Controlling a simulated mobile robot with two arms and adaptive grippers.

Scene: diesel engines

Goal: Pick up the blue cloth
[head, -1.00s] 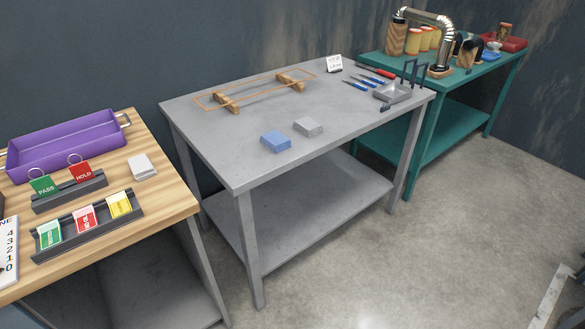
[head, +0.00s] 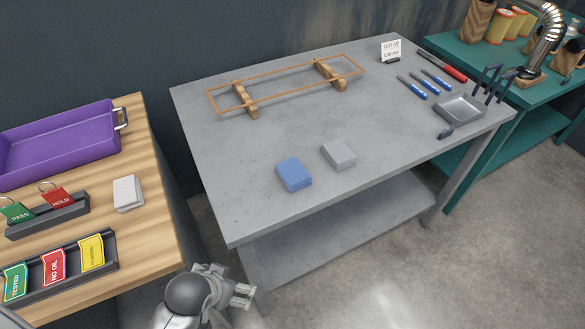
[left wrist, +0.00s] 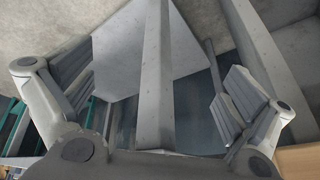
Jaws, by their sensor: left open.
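The blue cloth (head: 294,174) is a folded block lying flat near the front edge of the grey metal table (head: 215,150). A grey folded cloth (head: 339,154) lies to its right, a small gap apart. My left gripper (head: 243,294) is low in front of the table, below and left of the blue cloth and well apart from it. In the left wrist view my left gripper (left wrist: 160,90) has its fingers spread wide with nothing between them. That view faces a table leg and shelf, and no cloth shows there. My right gripper is not in view.
A rack with an orange frame (head: 285,84) stands at the table's back. Blue-handled tools (head: 413,87) and a metal tray (head: 461,107) are at its right. A wooden bench (head: 155,190) with a purple tray (head: 60,143) is at left. Bare tabletop surrounds the cloths.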

